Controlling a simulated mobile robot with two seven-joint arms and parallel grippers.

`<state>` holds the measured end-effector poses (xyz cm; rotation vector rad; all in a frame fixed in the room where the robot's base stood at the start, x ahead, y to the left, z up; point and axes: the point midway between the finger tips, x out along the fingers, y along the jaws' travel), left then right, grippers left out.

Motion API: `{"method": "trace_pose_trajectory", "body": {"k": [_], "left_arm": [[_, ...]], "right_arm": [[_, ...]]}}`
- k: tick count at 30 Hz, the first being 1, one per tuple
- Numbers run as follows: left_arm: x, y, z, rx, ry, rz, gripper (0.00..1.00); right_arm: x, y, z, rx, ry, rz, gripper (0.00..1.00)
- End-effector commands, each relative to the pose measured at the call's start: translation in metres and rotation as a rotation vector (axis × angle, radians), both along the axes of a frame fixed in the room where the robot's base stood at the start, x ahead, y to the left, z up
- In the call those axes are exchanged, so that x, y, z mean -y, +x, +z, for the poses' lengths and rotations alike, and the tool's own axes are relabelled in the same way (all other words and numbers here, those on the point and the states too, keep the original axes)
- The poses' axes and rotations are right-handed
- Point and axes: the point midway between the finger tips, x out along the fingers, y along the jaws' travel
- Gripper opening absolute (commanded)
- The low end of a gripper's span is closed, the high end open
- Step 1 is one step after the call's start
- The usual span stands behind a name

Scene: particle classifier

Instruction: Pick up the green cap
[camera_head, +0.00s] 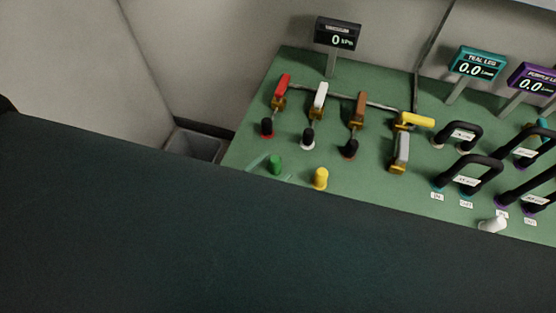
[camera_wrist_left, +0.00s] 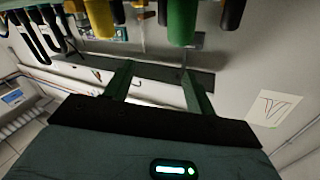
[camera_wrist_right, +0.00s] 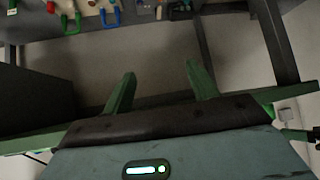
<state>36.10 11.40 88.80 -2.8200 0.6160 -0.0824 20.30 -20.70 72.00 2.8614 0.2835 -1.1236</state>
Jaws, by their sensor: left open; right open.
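The green cap (camera_head: 275,165) stands on the green panel (camera_head: 240,150) near its front left part in the head view. It also shows large at the top of the left wrist view (camera_wrist_left: 182,22). My left gripper (camera_wrist_left: 158,67) is open with nothing between its fingers. In the left wrist view the cap lies past the fingertips, toward the right finger. In the head view thin green finger edges show beside the cap, and my dark arm hides the rest. My right gripper (camera_wrist_right: 160,72) is open and empty, away from the cap.
A yellow cap (camera_head: 320,179) stands close to the right of the green cap. Behind are valves with red (camera_head: 283,85), white (camera_head: 320,95) and brown (camera_head: 360,105) handles. Black hoses (camera_head: 470,172) are at right. A grey bin (camera_head: 195,145) sits left of the panel.

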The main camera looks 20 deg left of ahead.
Motion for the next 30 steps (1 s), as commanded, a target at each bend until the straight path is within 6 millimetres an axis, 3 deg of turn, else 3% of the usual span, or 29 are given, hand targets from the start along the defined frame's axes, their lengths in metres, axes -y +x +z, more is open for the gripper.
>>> {"method": "trace_pose_trajectory", "body": {"k": [1,3,7,11,15,19,22,26,30], "left_arm": [[0.021,0.012,0.029,0.13,0.011,-0.082,0.56],[0.051,0.017,0.067,0.308,0.031,-0.211,0.56],[0.104,0.003,0.119,0.606,0.094,-0.484,0.56],[0.145,-0.028,0.14,0.849,0.212,-0.792,0.56],[0.167,-0.059,0.126,1.029,0.413,-1.145,0.56],[0.161,-0.07,0.092,1.098,0.68,-1.465,0.56],[0.14,-0.061,0.061,1.076,0.939,-1.688,0.56],[0.097,-0.028,0.033,0.943,1.316,-1.899,0.56],[0.048,0.013,0.026,0.729,1.674,-2.0,0.56]], "right_arm": [[0.0,-0.003,-0.004,-0.01,0.001,0.0,0.59],[-0.001,-0.006,-0.007,-0.018,0.002,0.0,0.59],[-0.002,-0.009,-0.011,-0.028,0.005,-0.002,0.59],[-0.003,-0.014,-0.016,-0.041,0.007,-0.004,0.59],[-0.004,-0.019,-0.022,-0.058,0.01,-0.005,0.59],[-0.005,-0.024,-0.028,-0.072,0.012,-0.006,0.59],[-0.005,-0.027,-0.032,-0.081,0.013,-0.008,0.59],[-0.006,-0.031,-0.037,-0.092,0.016,-0.009,0.59],[-0.007,-0.033,-0.04,-0.099,0.016,-0.008,0.59]]}}
